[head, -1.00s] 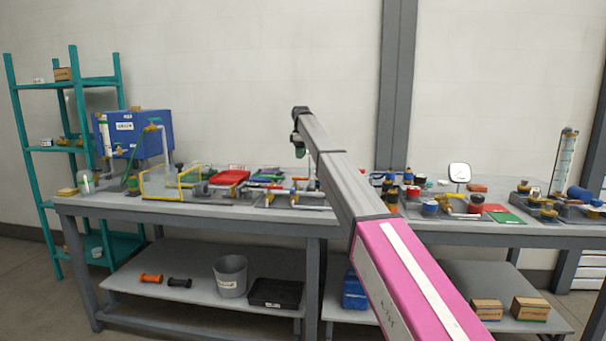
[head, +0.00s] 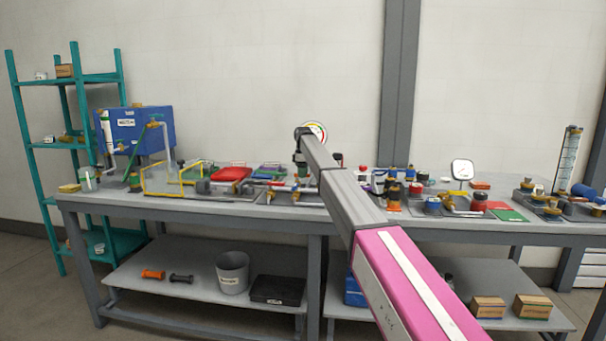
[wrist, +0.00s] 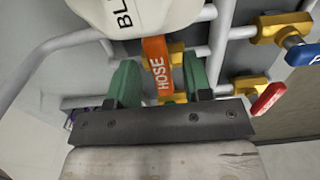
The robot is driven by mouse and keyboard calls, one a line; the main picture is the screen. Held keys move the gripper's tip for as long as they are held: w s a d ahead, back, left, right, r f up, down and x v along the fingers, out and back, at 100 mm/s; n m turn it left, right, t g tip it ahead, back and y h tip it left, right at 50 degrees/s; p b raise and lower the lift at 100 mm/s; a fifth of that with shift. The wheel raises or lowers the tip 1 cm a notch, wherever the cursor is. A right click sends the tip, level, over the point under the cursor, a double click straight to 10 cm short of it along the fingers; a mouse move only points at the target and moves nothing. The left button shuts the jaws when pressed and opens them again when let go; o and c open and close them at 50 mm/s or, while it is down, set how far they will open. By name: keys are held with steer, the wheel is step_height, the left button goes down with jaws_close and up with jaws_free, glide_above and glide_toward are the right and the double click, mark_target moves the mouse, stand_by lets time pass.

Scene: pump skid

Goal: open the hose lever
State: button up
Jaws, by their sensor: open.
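The orange lever marked HOSE (wrist: 156,62) shows in the middle of the wrist view, on a brass valve on white piping. My gripper (wrist: 160,76) is open, with one green finger to the left of the lever and one to the right. Gaps show on both sides, and the fingers do not appear to press on it. The lever's lower end is partly hidden near the gripper's dark front bar. In the head view my gripper (head: 300,168) is small and low over the bench; the lever cannot be made out there.
A blue lever (wrist: 303,54) and a red lever (wrist: 268,98) on brass valves lie to the right. A white rounded body with black lettering (wrist: 138,12) hangs close above the fingers. White pipes surround the lever. A round gauge (head: 317,130) stands behind my arm.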

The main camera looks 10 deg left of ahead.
jaws_close()
steer(key=shift+s+m, duration=0.1)
steer(key=shift+m, duration=0.3)
steer(key=m, duration=0.2)
steer(key=s+m, duration=0.1)
steer(key=shift+a+m, duration=0.1)
steer(key=shift+m, duration=0.3)
steer(key=m, duration=0.4)
steer(key=shift+s+a, duration=0.3)
steer(key=shift+s, duration=0.1)
steer(key=m, duration=0.3)
steer(key=a+m, duration=0.1)
steer(key=m, duration=0.1)
steer(key=shift+s, duration=0.3)
steer(key=shift+s+a+m, duration=0.1)
steer(key=shift+a+m, duration=0.15)
steer(key=shift+m, duration=0.85)
steer(key=shift+a+m, duration=0.25)
steer(key=shift+m, duration=0.85)
